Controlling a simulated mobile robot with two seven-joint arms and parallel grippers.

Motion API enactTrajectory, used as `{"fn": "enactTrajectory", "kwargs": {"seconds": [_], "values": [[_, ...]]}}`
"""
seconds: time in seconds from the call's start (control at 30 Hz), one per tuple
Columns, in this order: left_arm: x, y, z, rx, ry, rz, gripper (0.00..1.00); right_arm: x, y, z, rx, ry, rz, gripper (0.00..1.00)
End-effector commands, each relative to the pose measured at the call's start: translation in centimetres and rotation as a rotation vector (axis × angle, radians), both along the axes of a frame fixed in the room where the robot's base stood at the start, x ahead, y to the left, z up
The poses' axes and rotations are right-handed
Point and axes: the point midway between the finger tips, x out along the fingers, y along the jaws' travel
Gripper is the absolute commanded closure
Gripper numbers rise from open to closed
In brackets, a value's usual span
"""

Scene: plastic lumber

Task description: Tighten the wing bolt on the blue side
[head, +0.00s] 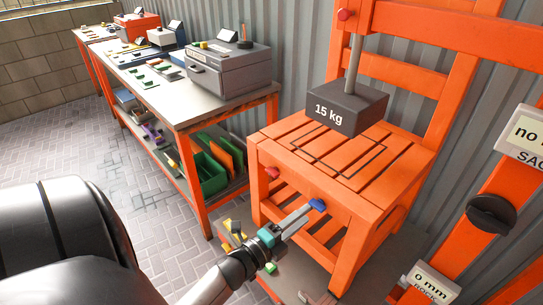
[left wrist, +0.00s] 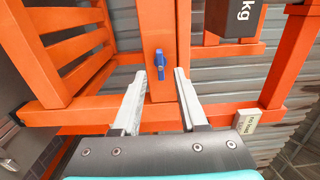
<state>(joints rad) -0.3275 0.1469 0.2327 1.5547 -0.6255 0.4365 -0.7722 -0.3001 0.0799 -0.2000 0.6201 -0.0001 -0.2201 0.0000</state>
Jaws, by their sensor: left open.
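A blue wing bolt (head: 317,205) sits on the front right leg of an orange slatted chair (head: 300,150). It also shows in the left wrist view (left wrist: 160,63), on the face of an orange post, with its wings running along the post. A red wing bolt (head: 272,172) sits on the chair's front left leg. My left gripper (head: 308,209) is open, its fingertips close to the blue wing bolt. In the left wrist view the bolt lies between and just beyond the fingertips (left wrist: 164,76), and nothing is held. My right gripper is not in view.
A dark 15 kg weight (head: 347,108) hangs on a rod over the seat. An orange frame with a "0 mm" label (head: 433,284) stands at the right. A workbench (head: 235,97) with boxes and a green bin (head: 210,172) is behind left. Small coloured pieces lie below the gripper.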

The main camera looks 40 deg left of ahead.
Motion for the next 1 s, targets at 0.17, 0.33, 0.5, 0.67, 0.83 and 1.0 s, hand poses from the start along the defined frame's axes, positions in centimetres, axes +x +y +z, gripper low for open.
{"fn": "enactTrajectory", "kwargs": {"seconds": [0.17, 0.33, 0.5, 0.67, 0.83, 1.0], "values": [[-3.9, 0.3, 0.0, -0.001, 0.003, 0.001, 0.57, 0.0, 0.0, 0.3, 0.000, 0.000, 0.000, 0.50], [-7.3, 0.6, 0.0, 0.000, 0.003, 0.002, 0.57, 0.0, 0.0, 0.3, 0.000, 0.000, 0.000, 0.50], [-9.9, 0.8, 0.0, 0.000, 0.002, 0.002, 0.57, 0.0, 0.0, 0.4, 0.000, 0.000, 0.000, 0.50], [-11.1, 0.9, 0.0, 0.001, 0.000, 0.001, 0.57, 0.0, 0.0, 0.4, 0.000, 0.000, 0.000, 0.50], [-11.4, 0.9, 0.1, 0.001, -0.001, 0.000, 0.57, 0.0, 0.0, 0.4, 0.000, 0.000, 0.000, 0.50], [-11.4, 0.9, 0.0, 0.001, -0.001, 0.000, 0.57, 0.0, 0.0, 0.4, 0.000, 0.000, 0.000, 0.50]]}}
